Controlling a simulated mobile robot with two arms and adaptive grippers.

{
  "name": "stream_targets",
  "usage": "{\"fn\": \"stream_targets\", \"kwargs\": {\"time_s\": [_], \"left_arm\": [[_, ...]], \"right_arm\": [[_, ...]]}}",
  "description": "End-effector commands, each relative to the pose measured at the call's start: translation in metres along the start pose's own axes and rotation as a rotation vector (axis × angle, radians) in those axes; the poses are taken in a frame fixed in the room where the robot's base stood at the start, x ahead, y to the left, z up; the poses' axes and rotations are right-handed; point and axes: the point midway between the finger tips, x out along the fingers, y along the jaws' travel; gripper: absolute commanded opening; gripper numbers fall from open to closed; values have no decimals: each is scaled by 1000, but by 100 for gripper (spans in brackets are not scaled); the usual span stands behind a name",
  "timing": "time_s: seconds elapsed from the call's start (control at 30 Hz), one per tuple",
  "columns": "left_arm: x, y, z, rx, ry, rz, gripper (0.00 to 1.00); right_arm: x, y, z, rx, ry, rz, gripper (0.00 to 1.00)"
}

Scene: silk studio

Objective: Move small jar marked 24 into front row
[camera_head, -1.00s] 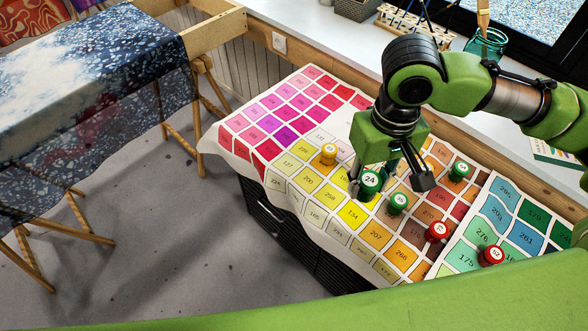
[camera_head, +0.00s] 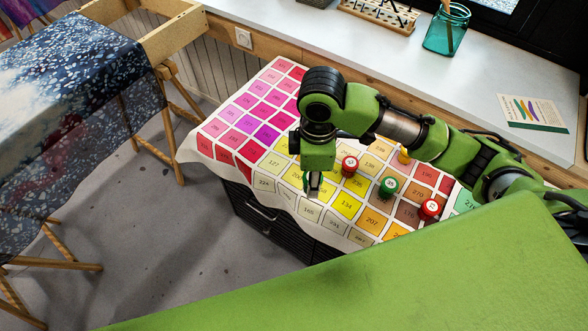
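My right gripper (camera_head: 314,186) is over the pale yellow squares near the front left edge of the chart cloth, seen nearly edge-on. A dark green sliver of the small jar marked 24 (camera_head: 306,181) shows beside its fingers; its number and most of its body are hidden. The gripper appears shut on it. My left gripper is not in view.
The numbered colour chart cloth (camera_head: 250,123) drapes over a dark cabinet (camera_head: 262,222). Its front yellow squares right of the gripper look clear. A white sill with a glass jar (camera_head: 446,28) and a card (camera_head: 532,112) lies behind. My green body covers the lower right.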

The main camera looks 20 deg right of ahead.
Motion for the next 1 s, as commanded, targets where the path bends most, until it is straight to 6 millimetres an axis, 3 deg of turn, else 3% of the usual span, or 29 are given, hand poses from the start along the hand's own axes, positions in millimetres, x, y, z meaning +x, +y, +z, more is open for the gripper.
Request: {"fn": "stream_targets", "kwargs": {"time_s": [0.27,0.5,0.87,1.0], "left_arm": [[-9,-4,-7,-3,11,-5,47],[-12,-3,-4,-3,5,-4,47],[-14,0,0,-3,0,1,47],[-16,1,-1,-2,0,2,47]], "right_arm": [[24,53,-23,3,0,-1,8],[62,83,-36,3,0,-2,8],[87,102,-43,2,0,-1,8],[108,101,-43,1,-1,0,8]]}}
